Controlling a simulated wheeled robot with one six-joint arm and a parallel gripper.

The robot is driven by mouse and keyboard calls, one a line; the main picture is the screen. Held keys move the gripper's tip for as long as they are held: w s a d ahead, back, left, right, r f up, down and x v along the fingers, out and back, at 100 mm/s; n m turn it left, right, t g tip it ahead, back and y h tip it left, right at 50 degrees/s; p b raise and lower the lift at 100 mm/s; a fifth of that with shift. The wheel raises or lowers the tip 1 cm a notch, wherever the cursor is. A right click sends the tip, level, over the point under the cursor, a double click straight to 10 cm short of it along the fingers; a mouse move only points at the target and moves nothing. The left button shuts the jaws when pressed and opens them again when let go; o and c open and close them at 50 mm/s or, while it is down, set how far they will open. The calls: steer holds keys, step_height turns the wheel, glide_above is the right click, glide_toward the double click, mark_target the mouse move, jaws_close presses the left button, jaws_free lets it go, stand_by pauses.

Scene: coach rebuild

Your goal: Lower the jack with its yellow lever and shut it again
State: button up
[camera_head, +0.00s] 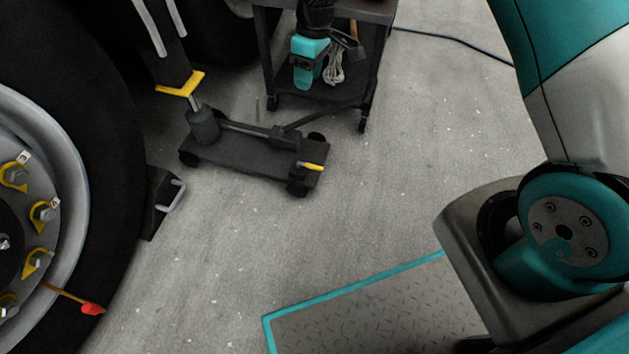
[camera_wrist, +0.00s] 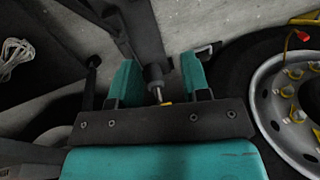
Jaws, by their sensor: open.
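The dark jack (camera_head: 235,155) stands on the floor beside the large wheel. Its post with a yellow saddle (camera_head: 180,84) rises at the left end, under a dark part of the vehicle. The short yellow lever (camera_head: 313,166) is at the right end of the base. My gripper (camera_head: 303,80) hangs in front of the cart, above and right of the jack, apart from the lever. In the wrist view its teal fingers (camera_wrist: 158,70) are spread and empty. The jack's cylinder (camera_wrist: 155,74) shows in the gap, farther below. I cannot make out the lever there.
A black cart (camera_head: 372,75) with a coil of pale cord (camera_head: 334,68) stands behind the jack. A wheel chock (camera_head: 160,205) sits by the tyre (camera_head: 105,150). A teal-edged plate (camera_head: 360,310), apparently mine, is at the bottom. Floor right of the jack is clear.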

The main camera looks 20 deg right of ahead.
steer(key=shift+n+g+h, duration=0.3)
steer(key=shift+n+h, duration=0.1)
steer(key=shift+n, duration=0.1)
steer(key=f+b, duration=0.5)
steer(key=f, duration=0.7)
steer(key=d+f+b, duration=0.1)
steer(key=f+b, duration=0.4)
steer(key=f, duration=0.7)
steer(key=f+b, duration=0.5)
steer(key=f, duration=0.7)
steer(key=shift+w+d, duration=0.3)
steer(key=shift+w, duration=0.05)
jaws_close()
